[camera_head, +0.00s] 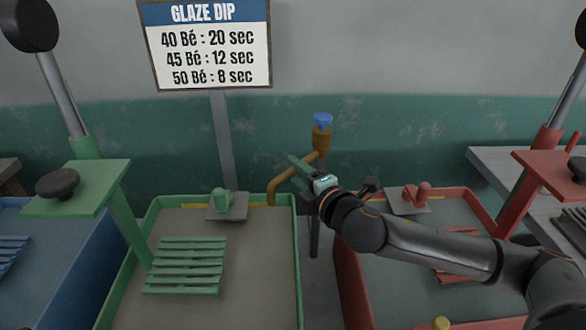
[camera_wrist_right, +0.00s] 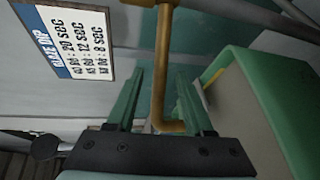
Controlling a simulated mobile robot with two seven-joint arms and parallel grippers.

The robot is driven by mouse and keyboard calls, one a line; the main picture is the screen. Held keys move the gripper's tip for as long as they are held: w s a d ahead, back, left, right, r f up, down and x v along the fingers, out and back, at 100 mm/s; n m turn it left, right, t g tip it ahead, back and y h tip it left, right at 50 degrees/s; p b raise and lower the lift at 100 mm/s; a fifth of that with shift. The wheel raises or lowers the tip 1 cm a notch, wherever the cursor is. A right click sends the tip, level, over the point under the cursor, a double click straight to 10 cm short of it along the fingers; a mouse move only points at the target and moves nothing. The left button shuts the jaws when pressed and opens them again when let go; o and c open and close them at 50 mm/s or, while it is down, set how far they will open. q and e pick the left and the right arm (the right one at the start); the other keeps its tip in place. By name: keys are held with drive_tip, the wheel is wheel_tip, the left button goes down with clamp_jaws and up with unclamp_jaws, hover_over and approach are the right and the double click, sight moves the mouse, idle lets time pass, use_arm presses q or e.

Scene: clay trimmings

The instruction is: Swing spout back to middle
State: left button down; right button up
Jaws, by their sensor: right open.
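The brass spout (camera_head: 277,184) runs left from the tap body (camera_head: 322,138) with the blue knob (camera_head: 323,119). It bends down with its end at the back right corner of the green tub (camera_head: 297,262). My right gripper (camera_head: 292,169) comes from the right and is open at the spout. In the right wrist view the spout (camera_wrist_right: 161,60) passes between my two green fingers (camera_wrist_right: 159,85), with a gap on both sides. My left gripper is not in view.
A red tub (camera_head: 352,285) stands on the right under my right arm. A blue tub (camera_head: 88,268) stands at far left. The glaze dip sign (camera_head: 206,45) stands behind. A narrow gap separates the green and red tubs.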

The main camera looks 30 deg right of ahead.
drive_tip(key=shift+w+f, duration=0.2)
drive_tip(key=shift+w, duration=0.95)
drive_tip(key=shift+c, duration=0.2)
clamp_jaws()
idle(0.5)
